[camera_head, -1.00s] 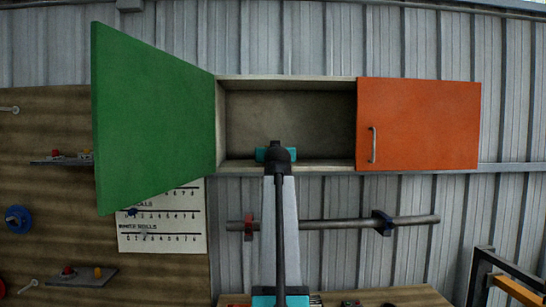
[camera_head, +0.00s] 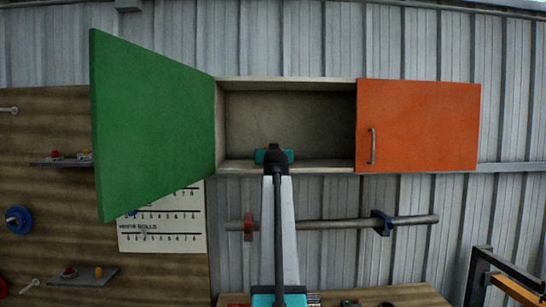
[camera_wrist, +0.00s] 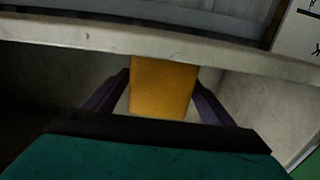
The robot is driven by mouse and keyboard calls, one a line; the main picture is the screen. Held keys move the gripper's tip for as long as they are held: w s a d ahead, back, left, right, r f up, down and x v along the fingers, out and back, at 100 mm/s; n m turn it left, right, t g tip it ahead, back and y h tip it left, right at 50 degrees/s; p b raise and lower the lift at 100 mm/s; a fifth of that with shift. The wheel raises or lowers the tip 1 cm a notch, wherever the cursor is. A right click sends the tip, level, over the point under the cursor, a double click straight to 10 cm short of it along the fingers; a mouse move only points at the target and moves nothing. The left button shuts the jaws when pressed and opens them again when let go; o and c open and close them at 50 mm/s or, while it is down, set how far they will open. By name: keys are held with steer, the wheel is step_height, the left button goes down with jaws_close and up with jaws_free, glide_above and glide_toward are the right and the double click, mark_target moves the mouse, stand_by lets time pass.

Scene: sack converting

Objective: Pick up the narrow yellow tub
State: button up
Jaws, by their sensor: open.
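The narrow yellow tub (camera_wrist: 162,88) shows in the wrist view, upright in the picture's middle inside the cabinet. My gripper (camera_wrist: 162,100) is open, with one dark finger on each side of the tub. I cannot tell whether the fingers touch it. The tub's lower part is partly hidden behind my gripper's body. In the head view my arm reaches up to the open cabinet (camera_head: 221,125), and the tub is hidden behind the arm. The fingers are hidden there too.
The green door (camera_head: 155,125) stands open on the left. The orange door (camera_head: 418,125) is closed on the right. The cabinet's pale front edge (camera_wrist: 200,49) crosses the wrist view close to the tub. A rail (camera_head: 335,223) with clamps runs below the cabinet.

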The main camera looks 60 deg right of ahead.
steer(key=shift+x, duration=1.05)
steer(key=shift+c, duration=0.6)
steer(key=c, duration=1.1)
